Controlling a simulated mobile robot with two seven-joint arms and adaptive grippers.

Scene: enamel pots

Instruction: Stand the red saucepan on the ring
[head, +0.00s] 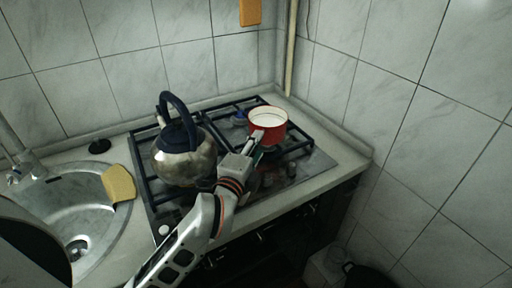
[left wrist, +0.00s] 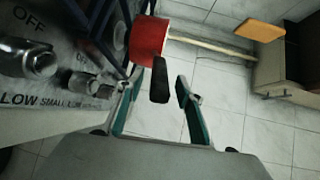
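That gripper's fingers are apart, one on each side of the handle end, with a gap showing at the right finger. In the head view my left gripper (head: 257,143) is at the near side of the saucepan. The saucepan's base and the ring beneath are partly hidden. My right gripper is not in view.
A steel kettle (head: 184,160) with a dark blue handle stands on the left of the hob, close to my left arm. Tiled walls close in behind and at the right.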

